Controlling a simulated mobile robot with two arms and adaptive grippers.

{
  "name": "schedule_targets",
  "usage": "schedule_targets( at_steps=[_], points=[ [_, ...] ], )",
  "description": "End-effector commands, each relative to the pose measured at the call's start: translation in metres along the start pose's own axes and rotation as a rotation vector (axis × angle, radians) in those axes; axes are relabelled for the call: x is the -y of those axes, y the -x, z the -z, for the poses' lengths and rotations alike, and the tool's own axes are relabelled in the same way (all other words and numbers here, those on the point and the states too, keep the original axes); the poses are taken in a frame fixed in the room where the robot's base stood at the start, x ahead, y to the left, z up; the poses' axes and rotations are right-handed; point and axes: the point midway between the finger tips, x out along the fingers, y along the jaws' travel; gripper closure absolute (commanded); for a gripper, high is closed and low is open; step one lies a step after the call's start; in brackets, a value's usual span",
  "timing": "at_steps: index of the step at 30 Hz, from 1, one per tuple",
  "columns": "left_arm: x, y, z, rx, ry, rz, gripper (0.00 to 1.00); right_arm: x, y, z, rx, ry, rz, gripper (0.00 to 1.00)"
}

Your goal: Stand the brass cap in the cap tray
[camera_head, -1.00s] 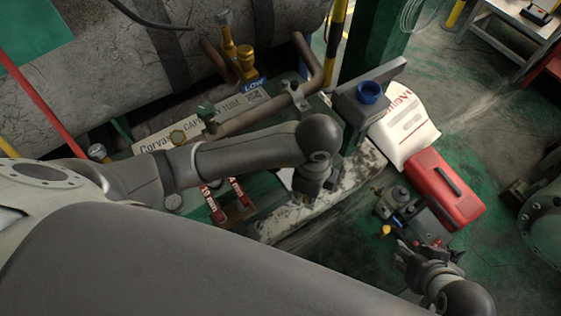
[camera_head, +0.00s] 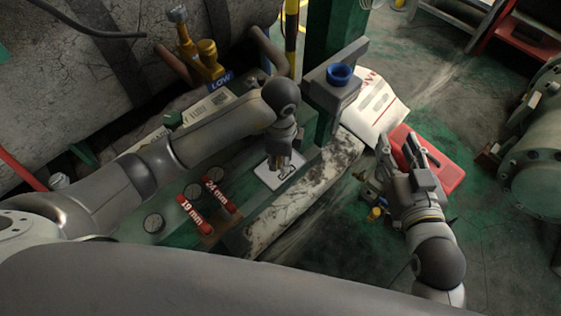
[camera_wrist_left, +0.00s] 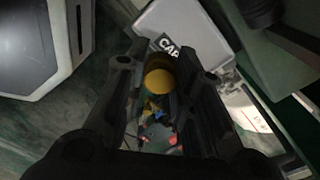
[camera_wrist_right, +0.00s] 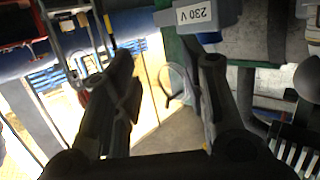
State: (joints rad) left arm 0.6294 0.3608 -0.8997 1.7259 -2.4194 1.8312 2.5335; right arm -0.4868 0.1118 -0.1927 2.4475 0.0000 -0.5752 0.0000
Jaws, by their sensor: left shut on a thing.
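The brass cap (camera_wrist_left: 158,83) shows as a round yellow disc between the fingers of my left gripper (camera_wrist_left: 154,88) in the left wrist view. That gripper is shut on it. In the head view my left gripper (camera_head: 284,163) points down over the pale cap tray (camera_head: 264,178), partly covering it; the cap cannot be made out there. The tray, with "CAP" lettering (camera_wrist_left: 185,22), lies just beyond the fingertips in the left wrist view. The gap between cap and tray is hard to judge. My right gripper (camera_head: 408,152) is open and empty, with its fingers apart in the right wrist view (camera_wrist_right: 165,95).
Two red-handled tools marked 19 mm (camera_head: 193,213) and 24 mm (camera_head: 219,196) lie left of the tray on the green bench. A red case (camera_head: 440,170) and white bag (camera_head: 376,112) lie beyond my right gripper.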

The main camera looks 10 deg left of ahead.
Motion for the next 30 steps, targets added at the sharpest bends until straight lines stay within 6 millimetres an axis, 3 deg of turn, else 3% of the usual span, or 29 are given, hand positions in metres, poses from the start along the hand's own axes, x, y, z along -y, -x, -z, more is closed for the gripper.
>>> schedule_targets(
  at_steps=[10, 21, 30],
  points=[
    [0.027, -0.034, -0.005, 0.000, 0.002, 0.000, 0.99, 0.010, 0.005, 0.068, -0.379, -0.007, 0.022, 0.60],
    [0.038, -0.047, -0.007, 0.000, 0.002, 0.001, 0.99, 0.013, 0.018, 0.097, -0.553, -0.012, 0.032, 0.60],
    [0.037, -0.070, -0.007, 0.000, 0.001, 0.001, 0.99, 0.018, 0.052, 0.137, -0.848, -0.025, 0.047, 0.60]
  ],
)
